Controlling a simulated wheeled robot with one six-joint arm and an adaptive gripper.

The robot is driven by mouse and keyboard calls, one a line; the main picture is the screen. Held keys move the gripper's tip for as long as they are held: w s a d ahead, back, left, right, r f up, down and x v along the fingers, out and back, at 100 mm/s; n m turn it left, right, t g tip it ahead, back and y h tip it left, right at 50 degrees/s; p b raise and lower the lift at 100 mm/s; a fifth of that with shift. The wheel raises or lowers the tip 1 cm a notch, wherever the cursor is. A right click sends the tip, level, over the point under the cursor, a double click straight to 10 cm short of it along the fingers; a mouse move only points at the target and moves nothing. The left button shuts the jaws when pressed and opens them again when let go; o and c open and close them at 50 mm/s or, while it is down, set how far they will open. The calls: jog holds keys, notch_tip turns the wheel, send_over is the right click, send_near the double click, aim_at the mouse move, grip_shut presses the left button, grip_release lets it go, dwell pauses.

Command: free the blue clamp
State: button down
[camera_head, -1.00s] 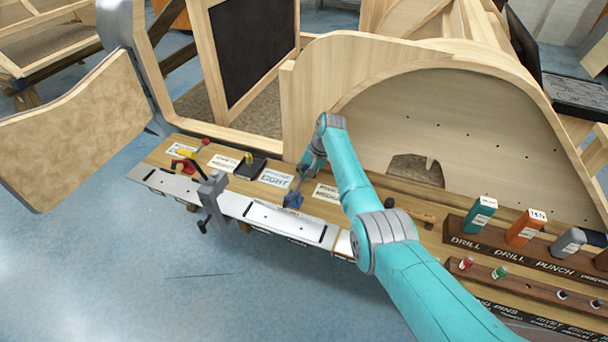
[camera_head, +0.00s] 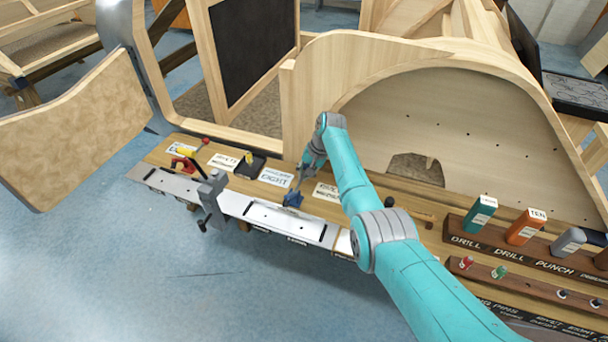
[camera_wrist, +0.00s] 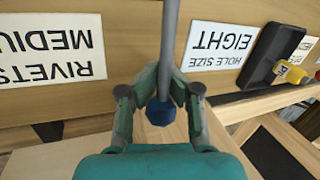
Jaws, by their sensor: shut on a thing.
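The blue clamp (camera_head: 292,199) is at the back edge of the long pale metal strip (camera_head: 272,215), right of its middle. In the wrist view its blue knob (camera_wrist: 160,113) and long grey bar (camera_wrist: 169,45) lie between my fingers. My gripper (camera_wrist: 165,92) is shut on the clamp. In the head view my gripper (camera_head: 311,162) is partly hidden by my wrist. The clamp's lower end is too small to tell whether it touches the strip.
A grey clamp (camera_head: 212,196) stands on the strip to the left. A red and yellow tool (camera_head: 187,156) and a small black tray (camera_head: 250,164) lie on the bench. A curved wooden frame (camera_head: 460,130) rises behind.

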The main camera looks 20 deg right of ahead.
jog(key=shift+w+d+r, duration=0.35)
jog(key=shift+d, duration=0.1)
jog(key=c, duration=1)
grip_release()
jog(key=shift+c, duration=0.2)
jog(key=shift+o, duration=0.6)
jog(key=shift+f, duration=0.1)
jog(key=shift+s+a+f, duration=0.1)
jog(key=shift+a+f, duration=0.05)
jog(key=v, duration=1.2)
jog(key=shift+s, duration=0.15)
